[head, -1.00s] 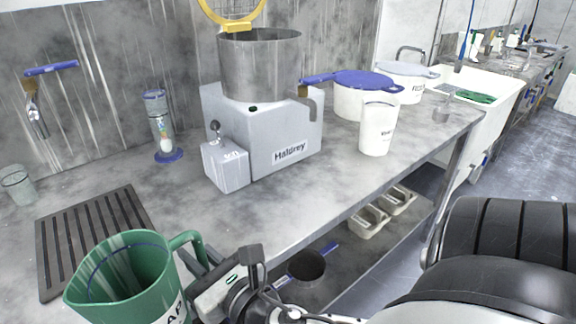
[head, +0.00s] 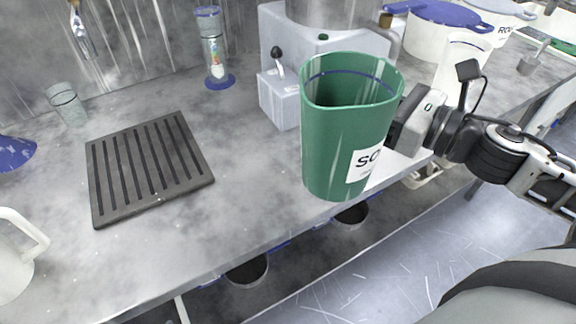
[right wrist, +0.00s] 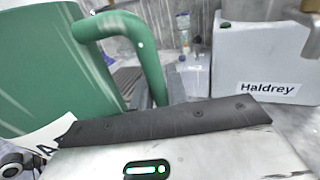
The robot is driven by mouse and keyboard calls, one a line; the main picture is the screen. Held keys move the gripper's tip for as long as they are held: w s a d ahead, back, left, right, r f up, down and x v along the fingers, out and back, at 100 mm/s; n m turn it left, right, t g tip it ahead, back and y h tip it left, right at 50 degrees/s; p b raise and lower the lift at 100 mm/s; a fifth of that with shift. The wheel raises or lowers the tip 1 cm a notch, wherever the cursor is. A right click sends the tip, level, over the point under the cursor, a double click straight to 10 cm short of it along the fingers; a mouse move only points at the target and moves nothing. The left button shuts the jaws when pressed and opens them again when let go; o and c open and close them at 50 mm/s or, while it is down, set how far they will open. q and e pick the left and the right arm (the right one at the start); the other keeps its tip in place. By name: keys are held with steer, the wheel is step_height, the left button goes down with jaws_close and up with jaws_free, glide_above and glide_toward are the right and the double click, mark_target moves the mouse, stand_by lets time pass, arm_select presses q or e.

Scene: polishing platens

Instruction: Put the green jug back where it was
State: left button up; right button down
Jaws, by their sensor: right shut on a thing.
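The green jug (head: 335,130) is upright in the head view, with a white label on its front and a dark line inside near the rim. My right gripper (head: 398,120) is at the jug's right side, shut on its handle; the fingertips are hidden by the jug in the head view. In the right wrist view the jug (right wrist: 50,70) fills the left side and its handle (right wrist: 150,65) rises behind the gripper's edge. The jug appears held in front of the bench's front edge; I cannot tell its exact height. My left gripper is not in view.
A dark slatted rack (head: 103,215) lies on the grey bench (head: 240,215), with bare bench between it and the jug. A grey Haldrey machine (head: 283,97) stands behind the jug. A glass (head: 67,105), a cylinder with blue base (head: 213,60) and a white jug (head: 15,265) stand nearby.

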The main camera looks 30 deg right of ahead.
steer(key=shift+w+a+f+b, duration=0.25)
steer(key=shift+w+f+b, duration=0.2)
steer(key=shift+w+f, duration=1.8)
steer(key=shift+w+a+f+b, duration=0.25)
steer(key=shift+w+f+b, duration=0.2)
steer(key=shift+w+f, duration=1.7)
steer(key=shift+w+a+f+b, duration=0.25)
steer(key=shift+w+f+b, duration=0.2)
steer(key=shift+w+f, duration=1.8)
steer(key=shift+w+r, duration=0.35)
steer(key=c, duration=1.4)
jaws_free()
steer(key=shift+s, duration=0.1)
steer(key=v, duration=1.2)
steer(key=shift+d+b, duration=0.15)
steer(key=shift+b, duration=0.25)
